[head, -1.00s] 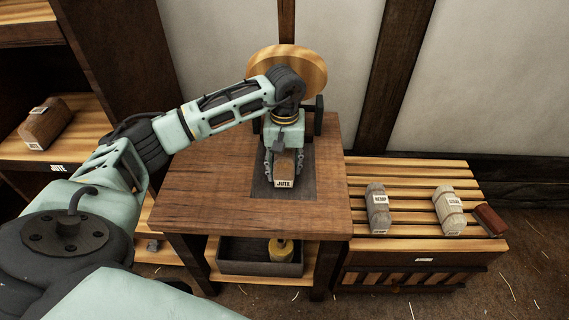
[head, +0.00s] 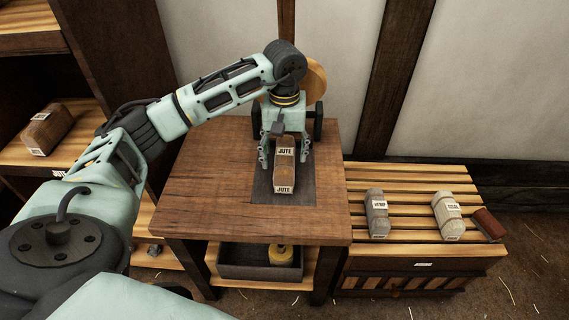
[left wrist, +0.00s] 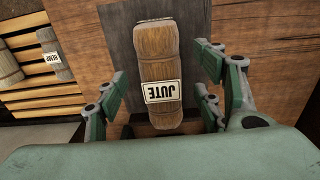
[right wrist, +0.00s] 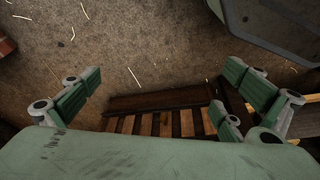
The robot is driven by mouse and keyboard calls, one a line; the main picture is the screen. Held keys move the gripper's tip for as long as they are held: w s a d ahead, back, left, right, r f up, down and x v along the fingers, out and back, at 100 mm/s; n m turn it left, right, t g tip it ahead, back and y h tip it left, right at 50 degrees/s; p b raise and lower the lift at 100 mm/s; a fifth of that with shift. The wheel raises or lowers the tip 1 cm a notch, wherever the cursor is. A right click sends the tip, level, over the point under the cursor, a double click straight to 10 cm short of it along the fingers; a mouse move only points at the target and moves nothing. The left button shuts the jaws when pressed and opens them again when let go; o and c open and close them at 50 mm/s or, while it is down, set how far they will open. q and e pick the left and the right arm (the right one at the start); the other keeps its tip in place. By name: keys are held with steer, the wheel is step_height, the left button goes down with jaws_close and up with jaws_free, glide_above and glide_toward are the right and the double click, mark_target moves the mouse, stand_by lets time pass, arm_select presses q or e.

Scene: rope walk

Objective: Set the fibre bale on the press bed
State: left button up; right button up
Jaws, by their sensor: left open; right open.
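The fibre bale (head: 285,170) is brown with white JUTE labels and lies flat on the dark press bed (head: 262,190) set in the wooden table. It also shows in the left wrist view (left wrist: 157,62), over the dark bed (left wrist: 120,40). My left gripper (head: 284,160) is open above the bale's far part, with fingers on both sides and gaps to it. Nothing is held. My right gripper (right wrist: 157,95) is open and empty over the floor and shows only in the right wrist view.
A round wooden wheel (head: 316,82) stands behind the bed. A slatted bench (head: 410,205) at right carries a HEMP bale (head: 377,215), another pale bale (head: 447,215) and a red-brown roll (head: 489,223). Another brown bale (head: 46,128) lies on the left shelf.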

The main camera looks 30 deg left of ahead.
mark_target(284, 166)
arm_select(q)
steer(key=shift+r, duration=2.7)
arm_select(e)
steer(key=shift+s+f, duration=0.2)
steer(key=shift+f, duration=0.35)
steer(key=shift+s+f, duration=0.15)
steer(key=shift+f, duration=0.4)
